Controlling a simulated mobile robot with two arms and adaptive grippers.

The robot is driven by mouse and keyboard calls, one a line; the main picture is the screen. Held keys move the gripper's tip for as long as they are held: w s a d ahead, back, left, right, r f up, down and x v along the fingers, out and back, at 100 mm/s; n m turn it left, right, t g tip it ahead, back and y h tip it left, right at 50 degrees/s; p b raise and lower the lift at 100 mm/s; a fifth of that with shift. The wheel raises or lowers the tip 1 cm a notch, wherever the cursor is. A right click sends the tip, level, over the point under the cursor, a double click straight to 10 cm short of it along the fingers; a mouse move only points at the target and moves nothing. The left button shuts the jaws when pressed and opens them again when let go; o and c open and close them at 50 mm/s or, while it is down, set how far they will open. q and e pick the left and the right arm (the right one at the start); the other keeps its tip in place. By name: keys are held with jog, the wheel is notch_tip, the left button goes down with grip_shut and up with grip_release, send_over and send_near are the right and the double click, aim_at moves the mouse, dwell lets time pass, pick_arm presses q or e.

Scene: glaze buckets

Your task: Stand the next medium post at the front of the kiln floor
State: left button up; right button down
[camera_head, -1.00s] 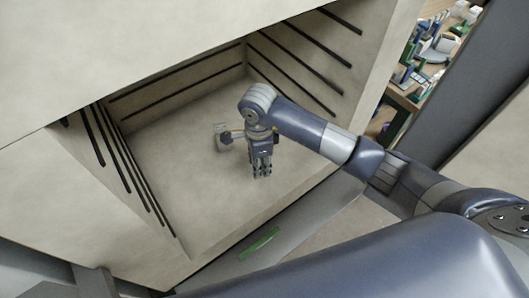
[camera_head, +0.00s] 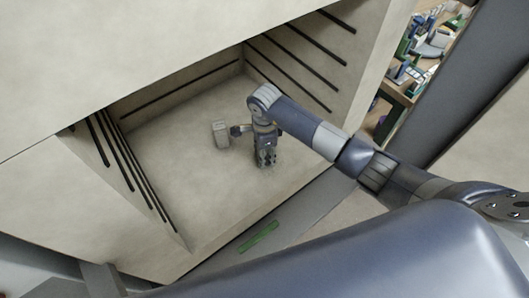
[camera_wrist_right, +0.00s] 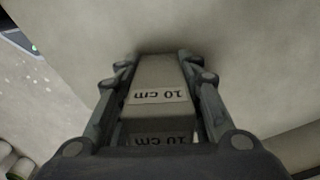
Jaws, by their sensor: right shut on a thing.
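My right gripper (camera_head: 265,162) is inside the kiln, pointing down over the right part of the kiln floor (camera_head: 195,195). In the right wrist view the gripper (camera_wrist_right: 160,85) is shut on a pale medium post (camera_wrist_right: 158,72) marked "10 cm", its sides between the two fingers. In the head view the held post is mostly hidden by the gripper, and I cannot tell whether it touches the floor. Another pale post (camera_head: 221,135) stands upright on the floor, to the left of my right gripper and apart from its fingers. My left gripper is not in view.
Dark slotted rails (camera_head: 291,58) line the kiln walls. A green strip (camera_head: 258,237) lies on the ledge before the opening. Shelves with coloured items (camera_head: 420,60) stand outside at the right. The left and front floor is clear.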

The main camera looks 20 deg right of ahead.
jog(key=c, duration=1.1)
grip_release()
jog(key=shift+r, duration=0.3)
notch_tip(320, 180, up, 12)
jog(key=shift+f+b, duration=0.2)
jog(key=shift+b, duration=0.4)
